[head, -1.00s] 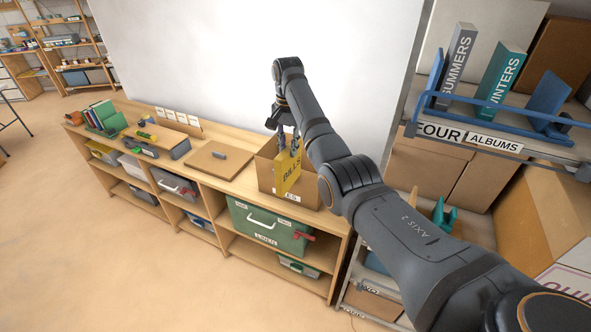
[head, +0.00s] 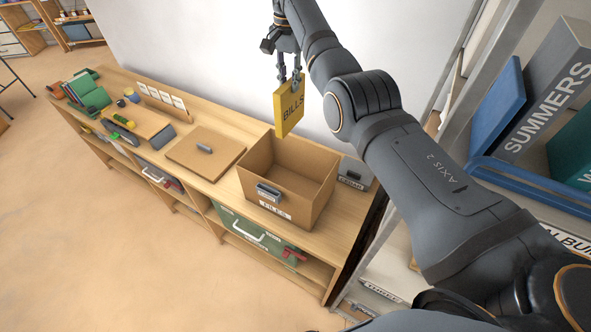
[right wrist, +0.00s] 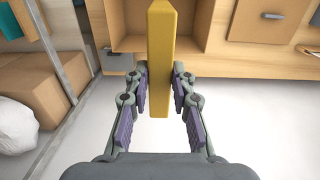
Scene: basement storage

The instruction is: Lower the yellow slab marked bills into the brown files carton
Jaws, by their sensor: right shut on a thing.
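The yellow slab marked BILLS (head: 289,106) hangs upright in my right gripper (head: 290,78), above and behind the far rim of the brown files carton (head: 312,203) in the head view. The carton is open at the top and looks empty, with a handle and a white label on its front wall. In the right wrist view the slab (right wrist: 159,55) is edge-on between the two fingers of the gripper (right wrist: 159,78), with the carton (right wrist: 197,45) beyond it. The slab is clear of the carton. My left gripper is not in view.
The carton stands on a wooden bench (head: 225,188). A flat brown lid (head: 190,158) with a grey handle lies left of it. A grey box (head: 355,172) is close on its right. A shelf rack with binders (head: 548,95) stands at the right.

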